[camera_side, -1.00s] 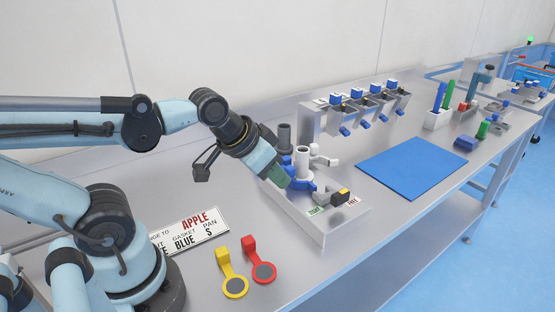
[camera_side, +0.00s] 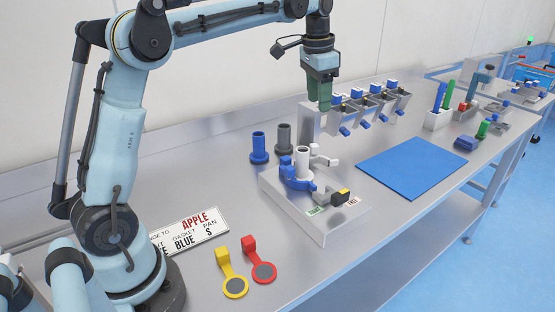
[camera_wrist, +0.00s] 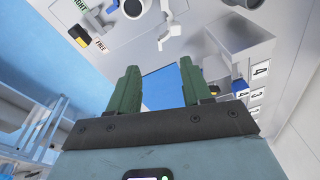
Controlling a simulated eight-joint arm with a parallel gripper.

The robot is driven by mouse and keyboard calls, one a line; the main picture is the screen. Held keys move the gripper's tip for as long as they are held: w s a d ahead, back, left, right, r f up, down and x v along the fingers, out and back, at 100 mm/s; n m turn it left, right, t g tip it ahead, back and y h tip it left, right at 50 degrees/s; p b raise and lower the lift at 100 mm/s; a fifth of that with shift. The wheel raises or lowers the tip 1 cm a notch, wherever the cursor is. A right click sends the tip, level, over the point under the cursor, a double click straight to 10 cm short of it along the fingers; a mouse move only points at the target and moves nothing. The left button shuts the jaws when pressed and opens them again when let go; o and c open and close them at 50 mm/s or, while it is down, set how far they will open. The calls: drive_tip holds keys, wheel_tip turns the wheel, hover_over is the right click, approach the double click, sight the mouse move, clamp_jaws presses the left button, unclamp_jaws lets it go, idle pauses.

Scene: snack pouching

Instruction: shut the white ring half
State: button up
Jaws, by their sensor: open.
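The white ring half (camera_side: 323,157) stands swung out to the right of the white upright tube (camera_side: 302,160) on the grey fixture (camera_side: 290,208). In the wrist view the white ring half (camera_wrist: 171,38) shows beyond my fingertips. The blue ring half (camera_side: 297,181) sits against the tube's lower left side; I cannot tell how fully it closes around it. My gripper (camera_side: 321,106) has green fingers pointing down, high above the bench behind and right of the fixture. In the wrist view my gripper (camera_wrist: 158,72) is open, with nothing between its fingers.
A black-and-yellow clamp handle (camera_side: 341,196) is at the fixture's front right. Blue (camera_side: 259,148) and grey (camera_side: 283,138) tubes stand behind it. A row of dispensers (camera_side: 370,102) is close to my gripper. A blue mat (camera_side: 412,167) lies clear at the right.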

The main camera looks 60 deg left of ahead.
sight(314, 145)
drive_tip(key=shift+m+g, duration=0.4)
drive_tip(key=shift+g, duration=0.4)
drive_tip(key=w+a+f, duration=0.1)
drive_tip(key=f, duration=0.4)
drive_tip(key=w+a+f, duration=0.1)
drive_tip(key=f, duration=0.3)
drive_tip(key=w+a+f, duration=0.1)
drive_tip(key=f, duration=0.4)
drive_tip(key=shift+a+f, duration=0.25)
drive_tip(key=shift+f, duration=0.05)
clamp_jaws()
